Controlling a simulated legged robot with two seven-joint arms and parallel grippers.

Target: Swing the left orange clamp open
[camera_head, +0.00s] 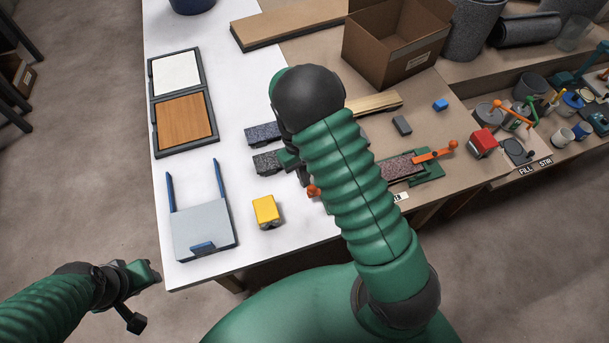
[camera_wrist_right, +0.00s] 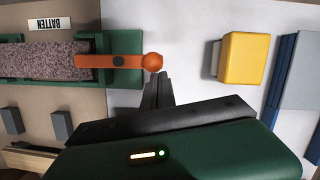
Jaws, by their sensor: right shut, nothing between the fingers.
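The left orange clamp (camera_wrist_right: 115,62) is a flat bar with a round knob, lying over one end of a speckled block (camera_wrist_right: 45,60) in a green fixture (camera_wrist_right: 98,42). In the head view only the knob of this clamp (camera_head: 313,191) shows; my right arm hides the rest. My right gripper (camera_wrist_right: 157,85) is shut and empty, its fingertips right beside the knob. I cannot tell whether they touch. The right orange clamp (camera_head: 436,154) is at the fixture's other end. My left gripper (camera_head: 140,290) is off the table's front left; its finger gap is unclear.
A yellow block (camera_head: 266,210) and a grey-blue tray (camera_head: 203,228) lie left of the fixture. Dark speckled blocks (camera_head: 263,134) lie behind it. A cardboard box (camera_head: 385,45) stands at the back. White tabletop is bare around the yellow block.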

